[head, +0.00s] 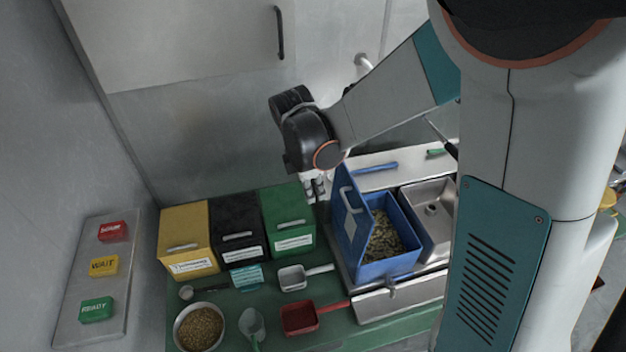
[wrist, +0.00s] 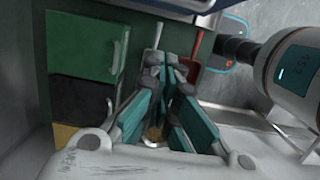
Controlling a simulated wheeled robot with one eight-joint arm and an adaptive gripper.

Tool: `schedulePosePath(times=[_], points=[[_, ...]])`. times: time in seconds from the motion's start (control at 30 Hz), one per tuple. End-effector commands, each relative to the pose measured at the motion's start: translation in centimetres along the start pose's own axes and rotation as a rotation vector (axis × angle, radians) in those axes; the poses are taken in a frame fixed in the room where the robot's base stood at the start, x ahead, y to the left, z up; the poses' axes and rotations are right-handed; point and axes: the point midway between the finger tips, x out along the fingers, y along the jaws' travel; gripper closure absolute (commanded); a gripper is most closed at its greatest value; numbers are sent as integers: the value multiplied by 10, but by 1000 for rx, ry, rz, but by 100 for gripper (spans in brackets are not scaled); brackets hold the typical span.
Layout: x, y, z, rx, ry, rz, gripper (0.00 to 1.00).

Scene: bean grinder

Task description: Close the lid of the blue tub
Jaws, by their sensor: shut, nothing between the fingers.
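The blue tub (head: 392,262) stands at the right of the counter, with brown and grey grains inside. Its blue lid (head: 349,222) is open, standing steeply up from the tub's left side, with a handle and a pale label on its face. My gripper (head: 315,192) is shut and empty, pointing down just left of the lid's far upper edge; I cannot tell whether it touches the lid. In the wrist view my gripper's fingertips (wrist: 166,66) are together, and a blue strip, probably the lid, crosses the top edge.
The green bin (head: 288,220), black bin (head: 237,231) and yellow bin (head: 188,240) stand left of the tub. A white scoop (head: 295,278), red scoop (head: 299,317) and bowl of grains (head: 200,327) are in front.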

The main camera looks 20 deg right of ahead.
Motion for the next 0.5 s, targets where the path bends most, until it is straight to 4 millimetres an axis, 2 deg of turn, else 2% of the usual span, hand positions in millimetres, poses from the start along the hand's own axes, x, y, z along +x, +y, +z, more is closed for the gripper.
schedulePosePath(times=[0.1, 0.37, 0.5], points=[[24, 1, 0, 2, 0, 1, 100], [68, 0, 0, 2, 0, 1, 100], [57, 0, 23, 5, 0, 0, 100]])
